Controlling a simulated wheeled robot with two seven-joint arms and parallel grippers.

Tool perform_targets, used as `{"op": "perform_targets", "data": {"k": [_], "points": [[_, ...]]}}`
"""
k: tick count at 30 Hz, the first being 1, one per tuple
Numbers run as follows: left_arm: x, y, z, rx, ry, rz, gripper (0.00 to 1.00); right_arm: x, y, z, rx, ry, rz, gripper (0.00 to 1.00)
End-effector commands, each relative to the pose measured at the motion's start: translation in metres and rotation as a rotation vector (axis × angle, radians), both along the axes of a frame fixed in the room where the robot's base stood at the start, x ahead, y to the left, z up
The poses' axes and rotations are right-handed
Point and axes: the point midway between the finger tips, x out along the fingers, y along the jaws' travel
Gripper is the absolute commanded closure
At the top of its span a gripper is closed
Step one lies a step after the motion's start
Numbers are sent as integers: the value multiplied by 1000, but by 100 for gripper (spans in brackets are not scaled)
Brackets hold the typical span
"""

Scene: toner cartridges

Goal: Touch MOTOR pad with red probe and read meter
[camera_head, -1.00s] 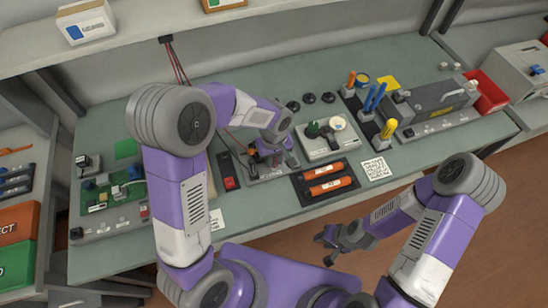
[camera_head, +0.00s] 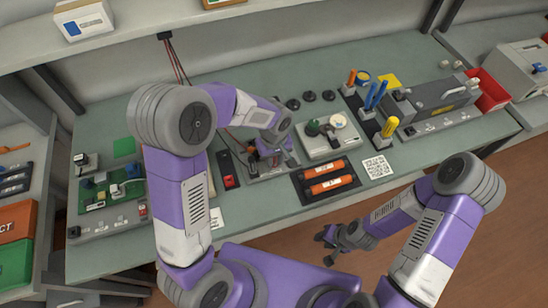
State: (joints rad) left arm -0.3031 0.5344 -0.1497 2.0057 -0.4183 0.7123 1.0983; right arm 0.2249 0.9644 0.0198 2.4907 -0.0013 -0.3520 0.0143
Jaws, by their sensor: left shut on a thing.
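My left gripper (camera_head: 270,152) is low over a small grey plate (camera_head: 287,170) near the middle of the bench. It is shut on what seems to be the red probe, which is mostly hidden by the gripper and wrist; red leads run down from the shelf behind my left arm. A green circuit board (camera_head: 118,190) sits in a grey fixture on the left. The MOTOR pad and the meter reading cannot be made out at this size. My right gripper (camera_head: 327,240) hangs in front of the bench, away from everything, with its fingers apart and empty.
A red switch (camera_head: 230,182) is left of the plate. Two orange cylinders (camera_head: 328,176) lie in a black tray at right. A grey box with knobs (camera_head: 328,140), upright tools (camera_head: 372,97) and a red bin (camera_head: 491,91) stand further right. The floor in front is free.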

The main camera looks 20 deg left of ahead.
Motion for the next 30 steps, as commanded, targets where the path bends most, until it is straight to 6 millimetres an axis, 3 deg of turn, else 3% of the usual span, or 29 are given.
{"op": "perform_targets", "data": {"k": [23, 30], "points": [[0, 0, -1, 0, 1, 0, 100, 0, 0, -2, 0, 0, 0, 64], [0, 0, 10, 0, 0, 0, 100, 0, 0, 7, 0, 0, 0, 64]]}}
